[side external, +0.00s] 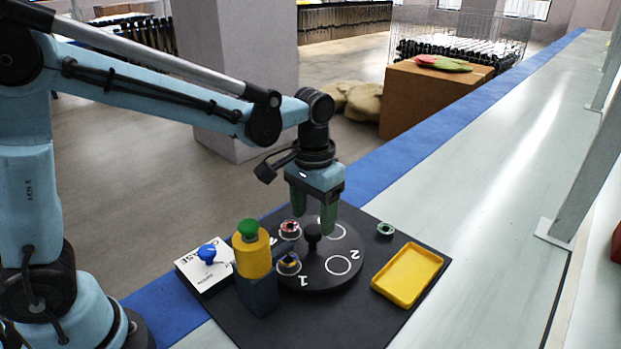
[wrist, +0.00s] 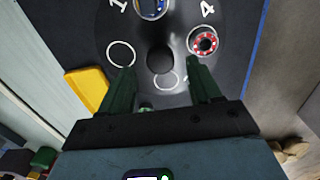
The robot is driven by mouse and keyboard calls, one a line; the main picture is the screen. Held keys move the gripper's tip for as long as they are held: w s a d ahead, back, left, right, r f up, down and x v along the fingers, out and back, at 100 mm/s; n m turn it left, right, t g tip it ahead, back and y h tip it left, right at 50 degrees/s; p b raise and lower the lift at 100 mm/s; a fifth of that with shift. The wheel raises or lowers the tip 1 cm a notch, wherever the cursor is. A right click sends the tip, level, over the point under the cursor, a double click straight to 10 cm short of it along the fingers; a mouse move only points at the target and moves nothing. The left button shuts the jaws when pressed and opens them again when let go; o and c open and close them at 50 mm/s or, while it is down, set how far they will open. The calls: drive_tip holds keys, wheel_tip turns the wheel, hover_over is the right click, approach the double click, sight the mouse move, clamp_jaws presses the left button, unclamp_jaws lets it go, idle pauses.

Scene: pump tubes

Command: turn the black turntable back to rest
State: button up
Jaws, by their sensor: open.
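The black turntable (side external: 325,281) is a round disc on a dark mat, with white numbers and ring marks and an upright black knob (side external: 313,234) at its centre. A red ringed piece (side external: 290,228) and a blue-and-yellow piece (side external: 289,263) sit on two of its marks; two other marks are empty. My gripper (side external: 314,212) points down above the disc, with green fingers apart. In the wrist view, the knob (wrist: 160,60) shows just beyond and between the fingertips of my gripper (wrist: 161,75). Nothing is held. Contact with the knob cannot be told.
A yellow tray (side external: 408,273) and a small green ring piece (side external: 386,229) are right of the disc. Left stand a dark blue block (side external: 258,292) bearing a yellow cylinder (side external: 252,257) with a green top, and a white case (side external: 202,278) with a blue knob (side external: 207,253).

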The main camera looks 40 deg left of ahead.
sight(313, 229)
drive_tip(key=shift+f, duration=1.6)
clamp_jaws()
